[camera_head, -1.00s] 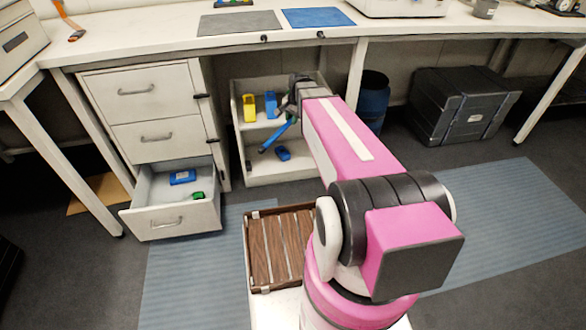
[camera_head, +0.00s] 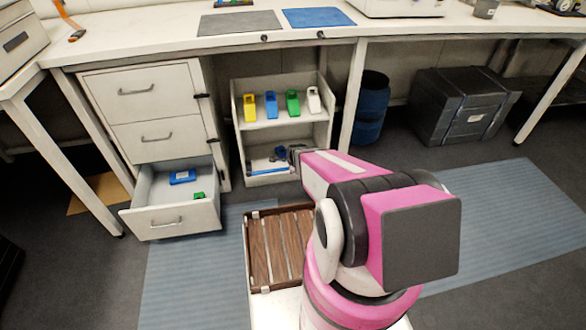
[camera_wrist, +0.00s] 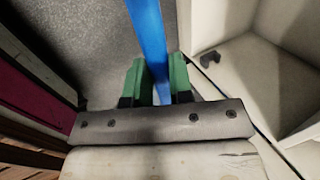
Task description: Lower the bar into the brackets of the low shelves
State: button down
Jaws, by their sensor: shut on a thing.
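The low shelves (camera_head: 243,150) are a small white two-level unit under the bench. The blue bar (camera_head: 268,171) lies across the front of the lower level in the head view. My gripper (camera_head: 291,156) is at the right front of the unit, partly hidden by my arm. In the wrist view the green fingers of my gripper (camera_wrist: 156,82) are shut on the blue bar (camera_wrist: 148,35), which runs away from them. A small black bracket (camera_wrist: 210,58) shows on the white shelf wall, apart from the bar. Whether the bar touches any bracket cannot be told.
Yellow (camera_head: 249,107), blue (camera_head: 271,105), green (camera_head: 293,103) and white (camera_head: 314,100) items stand on the upper level. A drawer (camera_head: 172,215) is open at left. A blue drum (camera_head: 369,110) stands right of the shelves. A brown slatted tray (camera_head: 271,247) is nearer.

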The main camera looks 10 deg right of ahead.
jog(key=shift+w+f, duration=0.1)
jog(key=shift+f, duration=0.15)
jog(key=shift+w, duration=8.45)
jog(key=shift+s+f+x, duration=0.15)
jog(key=shift+s+x, duration=0.1)
jog(key=shift+x, duration=2.3)
jog(key=shift+s+f+x, duration=0.1)
jog(key=shift+s+x, duration=0.2)
jog(key=shift+x, duration=2.25)
jog(key=shift+s+f+x, duration=0.15)
jog(key=shift+s+x, duration=0.1)
jog(key=shift+x, duration=2.3)
jog(key=c, duration=0.9)
grip_release()
